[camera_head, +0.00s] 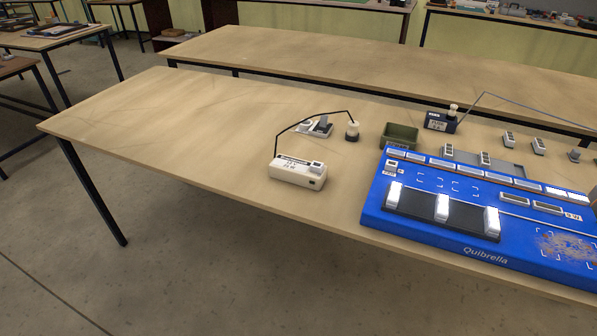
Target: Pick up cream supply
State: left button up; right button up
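The cream supply (298,173) is a small box with a dark socket on its front and a grey part on top. It sits on the near wooden table, left of the blue lightbox. A black cable rises from it and arcs right to a white-topped cylindrical plug (352,131) with a dark base, standing on the table. Neither of my grippers is in view, and nothing touches the supply.
The blue lightbox (375,208) marked "Quibrella" fills the table's right side. A green bin (399,136), a dark supply (440,122) with a cable, and a small grey-white device (315,127) stand behind. The table's left (150,120) is clear. Another table (300,60) stands behind.

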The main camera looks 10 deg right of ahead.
aim_at(290, 169)
jog(key=u, duration=1.7)
jog(key=i, duration=1.7)
jog(key=z, duration=2.2)
